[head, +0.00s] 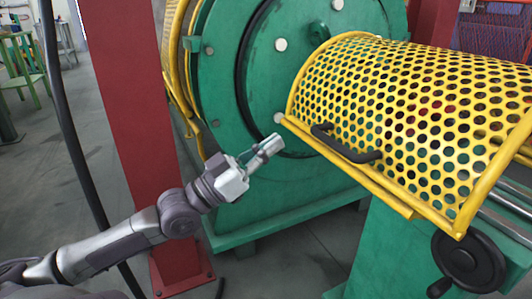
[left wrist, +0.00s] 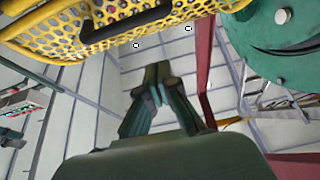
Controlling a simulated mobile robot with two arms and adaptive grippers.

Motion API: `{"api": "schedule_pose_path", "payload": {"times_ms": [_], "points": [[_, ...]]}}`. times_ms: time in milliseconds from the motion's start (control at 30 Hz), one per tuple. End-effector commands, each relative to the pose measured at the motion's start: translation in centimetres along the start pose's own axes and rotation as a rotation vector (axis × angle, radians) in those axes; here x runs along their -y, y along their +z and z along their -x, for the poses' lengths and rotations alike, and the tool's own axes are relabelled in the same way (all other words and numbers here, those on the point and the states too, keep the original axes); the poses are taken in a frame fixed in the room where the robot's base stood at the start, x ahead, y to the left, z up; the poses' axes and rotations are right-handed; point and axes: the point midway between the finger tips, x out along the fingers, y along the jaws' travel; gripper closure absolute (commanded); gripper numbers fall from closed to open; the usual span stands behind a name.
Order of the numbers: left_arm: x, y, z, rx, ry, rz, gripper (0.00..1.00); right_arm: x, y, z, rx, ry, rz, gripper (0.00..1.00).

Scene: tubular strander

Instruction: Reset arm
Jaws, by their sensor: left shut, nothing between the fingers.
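My left gripper (head: 268,147) reaches in from the left in the head view. Its fingers are shut with nothing between them, in front of the green round machine plate (head: 225,100). It also shows in the left wrist view (left wrist: 157,84), fingertips together and empty. The yellow perforated guard (head: 420,110) of the strander is to the right of the gripper, with a black handle (head: 345,148) on its lower front edge. The gripper is apart from the handle, to its left. The guard and handle also show at the top of the wrist view. My right gripper is in neither view.
A red post (head: 135,110) stands behind my left arm, and a black cable (head: 75,150) hangs at the left. A black handwheel (head: 468,262) sits at the lower right on a green stand (head: 385,250). Open grey floor (head: 45,170) lies at the left.

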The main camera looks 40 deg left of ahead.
Motion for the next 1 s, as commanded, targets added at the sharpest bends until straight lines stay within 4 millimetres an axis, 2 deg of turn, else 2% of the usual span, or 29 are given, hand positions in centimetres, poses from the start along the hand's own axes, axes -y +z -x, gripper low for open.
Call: {"api": "schedule_pose_path", "payload": {"times_ms": [167, 500, 633, 667, 767, 900, 1000], "points": [[-0.1, 0.1, 0.9, 0.001, 0.003, 0.001, 1.0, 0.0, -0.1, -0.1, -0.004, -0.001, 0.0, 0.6], [-0.2, -0.2, 1.2, -0.015, -0.003, -0.002, 1.0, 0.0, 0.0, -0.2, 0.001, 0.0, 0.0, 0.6], [-1.4, -0.7, 2.3, -0.104, -0.038, -0.013, 1.0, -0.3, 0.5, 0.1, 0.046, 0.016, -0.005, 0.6], [-2.0, -0.9, 2.5, -0.139, -0.048, -0.016, 1.0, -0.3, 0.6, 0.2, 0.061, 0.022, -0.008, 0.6], [-5.8, -2.2, 3.1, -0.291, -0.071, -0.027, 1.0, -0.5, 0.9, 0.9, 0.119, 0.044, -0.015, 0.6], [-12.1, -5.0, 2.9, -0.506, -0.073, -0.031, 1.0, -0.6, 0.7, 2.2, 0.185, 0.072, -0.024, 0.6], [-15.9, -7.3, 2.5, -0.641, -0.069, -0.033, 1.0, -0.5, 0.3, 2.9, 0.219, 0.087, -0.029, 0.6]]}}
